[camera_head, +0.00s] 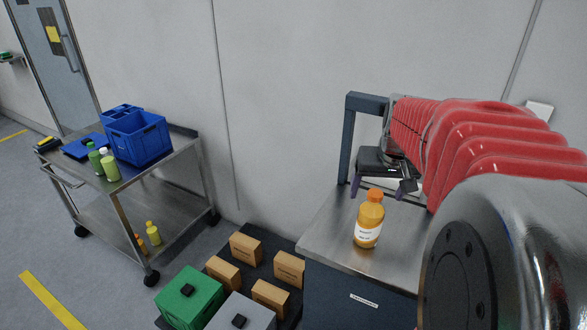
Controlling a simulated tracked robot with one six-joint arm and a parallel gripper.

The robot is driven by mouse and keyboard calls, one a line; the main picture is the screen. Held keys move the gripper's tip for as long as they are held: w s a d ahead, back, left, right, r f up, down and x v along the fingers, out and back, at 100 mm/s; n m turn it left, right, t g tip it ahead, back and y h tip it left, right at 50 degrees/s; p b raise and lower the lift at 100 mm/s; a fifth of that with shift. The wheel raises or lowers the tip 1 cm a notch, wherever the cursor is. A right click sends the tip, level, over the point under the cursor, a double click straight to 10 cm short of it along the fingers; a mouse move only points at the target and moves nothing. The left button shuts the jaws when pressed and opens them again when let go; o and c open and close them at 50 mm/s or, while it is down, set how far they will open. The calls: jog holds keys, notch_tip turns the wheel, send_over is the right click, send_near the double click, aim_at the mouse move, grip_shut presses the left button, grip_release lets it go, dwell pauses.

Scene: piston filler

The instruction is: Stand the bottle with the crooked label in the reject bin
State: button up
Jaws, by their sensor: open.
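An orange bottle (369,226) with an orange cap and a white label stands upright on the steel-topped bench. Its label looks slightly tilted, but the print is too small to read. My gripper (378,190) is open and empty, with its dark fingers pointing down. It is at the bottle's cap height in the picture, and it looks to be behind the bottle; I cannot tell the exact gap. A blue crate (143,142) stands on the cart at left. No sign marks it as the reject bin, and its inside is mostly hidden.
The steel cart (184,146) also carries green bottles (109,166) and a blue clipboard or tray (85,146); small bottles stand on its lower shelf. Cardboard boxes (245,247), a green box (188,296) and a grey box lie before the bench.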

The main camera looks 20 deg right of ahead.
aim_at(374, 205)
jog(key=shift+d+f, duration=0.1)
jog(key=shift+d, duration=0.4)
jog(key=shift+x, duration=4.35)
jog(key=shift+x, duration=2.55)
jog(key=shift+s+d, duration=0.1)
jog(key=shift+s, duration=0.05)
jog(key=shift+c, duration=0.3)
